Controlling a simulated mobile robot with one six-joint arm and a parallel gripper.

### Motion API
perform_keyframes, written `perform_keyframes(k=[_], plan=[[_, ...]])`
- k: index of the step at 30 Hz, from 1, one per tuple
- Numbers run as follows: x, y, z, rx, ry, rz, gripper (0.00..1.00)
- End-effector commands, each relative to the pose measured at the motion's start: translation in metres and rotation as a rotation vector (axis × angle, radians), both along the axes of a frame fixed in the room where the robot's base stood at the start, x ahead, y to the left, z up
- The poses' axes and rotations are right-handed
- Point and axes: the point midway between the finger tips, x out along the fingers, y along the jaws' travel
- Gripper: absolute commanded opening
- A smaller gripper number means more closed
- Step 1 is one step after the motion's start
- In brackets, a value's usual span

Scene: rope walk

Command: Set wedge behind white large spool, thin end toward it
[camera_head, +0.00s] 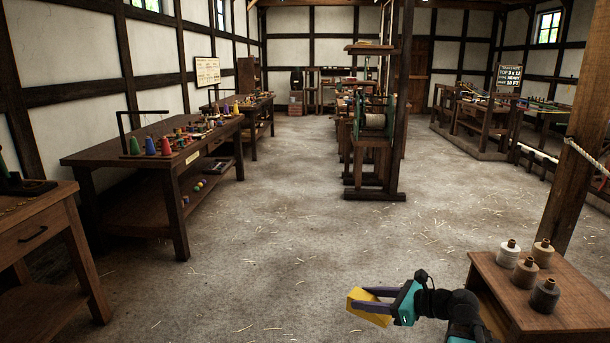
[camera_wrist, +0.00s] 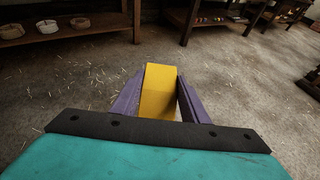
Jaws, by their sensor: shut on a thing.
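My gripper (camera_head: 372,300) is at the lower middle of the head view, out over the open floor. Its purple fingers are shut on a yellow wedge (camera_head: 367,311). In the wrist view the wedge (camera_wrist: 160,92) stands between the two fingers of my gripper (camera_wrist: 160,95). Which end of the wedge is thin is hard to tell from these views. Several spools stand on the small table at the lower right, one of them pale grey-white (camera_head: 509,252). I cannot tell whether this is the white large spool.
The small wooden table (camera_head: 487,287) is close to the right of my arm. A wooden post (camera_head: 574,170) rises behind it. A long workbench (camera_head: 95,158) with coloured cones stands at left. The straw-strewn floor (camera_head: 270,255) between is clear.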

Motion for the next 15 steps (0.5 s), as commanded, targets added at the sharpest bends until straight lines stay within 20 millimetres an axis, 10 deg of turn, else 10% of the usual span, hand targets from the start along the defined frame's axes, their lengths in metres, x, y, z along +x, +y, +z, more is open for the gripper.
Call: perform_keyframes(k=[15], plan=[[0.000, 0.000, 0.055, 0.000, 0.000, -0.001, 0.14]])
